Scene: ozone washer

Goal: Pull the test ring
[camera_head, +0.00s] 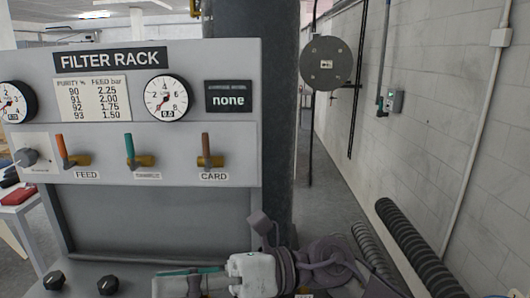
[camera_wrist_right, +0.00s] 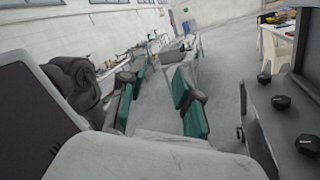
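I cannot make out a test ring in either view. The grey filter rack (camera_head: 225,60) fills the left of the head view, with orange FEED (camera_head: 62,150), teal middle (camera_head: 130,149) and brown CARD (camera_head: 206,146) levers. My right gripper (camera_head: 185,282) is low in front of the rack, below the levers and apart from them. In the right wrist view its teal-padded fingers (camera_wrist_right: 160,90) stand apart with nothing between them, so it is open. My left gripper is not in view.
Black knobs (camera_head: 107,285) sit on the ledge at the lower left, also in the right wrist view (camera_wrist_right: 306,142). A dark column (camera_head: 280,130) and a grey disc (camera_head: 326,63) stand beside the rack. Ribbed black hoses (camera_head: 415,245) run by the right wall. Open floor lies between.

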